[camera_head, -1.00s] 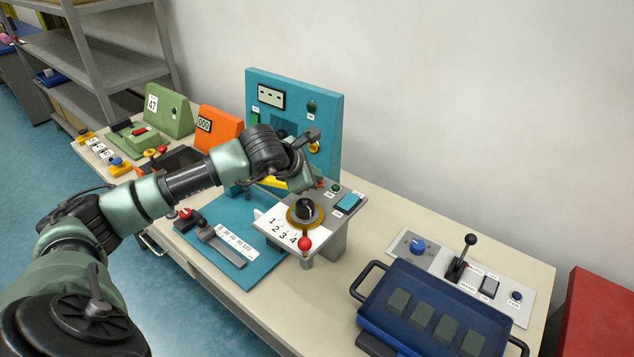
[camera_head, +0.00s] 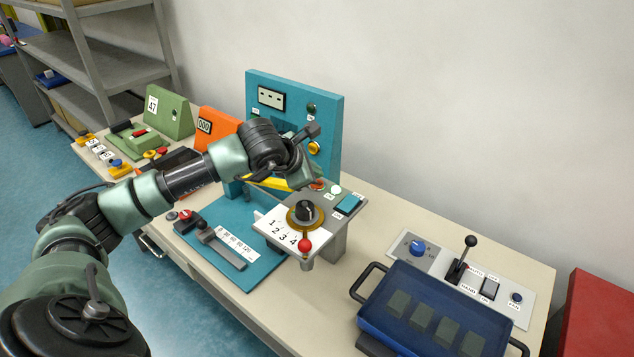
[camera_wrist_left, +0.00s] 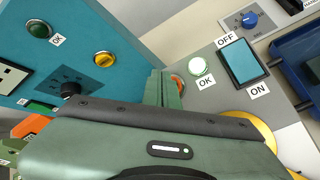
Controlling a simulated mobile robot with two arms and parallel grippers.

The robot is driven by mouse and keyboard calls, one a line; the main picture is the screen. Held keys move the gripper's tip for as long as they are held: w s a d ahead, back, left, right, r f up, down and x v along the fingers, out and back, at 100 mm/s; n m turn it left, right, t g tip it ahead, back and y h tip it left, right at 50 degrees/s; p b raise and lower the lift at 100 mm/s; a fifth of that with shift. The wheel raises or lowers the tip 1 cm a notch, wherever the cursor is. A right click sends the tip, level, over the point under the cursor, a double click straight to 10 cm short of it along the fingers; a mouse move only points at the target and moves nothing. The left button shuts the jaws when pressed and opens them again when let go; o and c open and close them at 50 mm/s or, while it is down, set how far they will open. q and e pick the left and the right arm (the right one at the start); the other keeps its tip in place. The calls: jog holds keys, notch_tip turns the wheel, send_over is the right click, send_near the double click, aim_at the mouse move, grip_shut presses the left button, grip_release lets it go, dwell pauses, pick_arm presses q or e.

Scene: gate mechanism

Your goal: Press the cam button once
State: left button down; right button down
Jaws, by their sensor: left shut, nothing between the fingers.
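My left gripper (camera_head: 309,181) is shut and empty, its fingertips at a red-orange button (camera_head: 319,184) on the grey top of the cam unit. In the left wrist view the shut fingers (camera_wrist_left: 165,88) partly cover this button (camera_wrist_left: 178,81); its label is hidden, and I cannot tell whether they touch or press it. Beside it the lamp marked OK (camera_wrist_left: 199,66) is lit whitish green; it also shows in the head view (camera_head: 335,190). The unit carries a black knob on a brass ring (camera_head: 305,211) with a number plate. My right gripper is not in view.
A blue OFF/ON rocker (camera_wrist_left: 243,62) sits right of the lamp. A tall teal panel (camera_head: 328,115) with a yellow button (camera_head: 314,148) stands behind the gripper. A red-knobbed lever (camera_head: 305,244) stands in front. A blue tray (camera_head: 372,318) lies to the right.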

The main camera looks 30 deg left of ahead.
pick_arm(q)
jog(key=shift+r+p, duration=1.05)
jog(key=shift+r, duration=1.5)
jog(key=shift+f, duration=0.1)
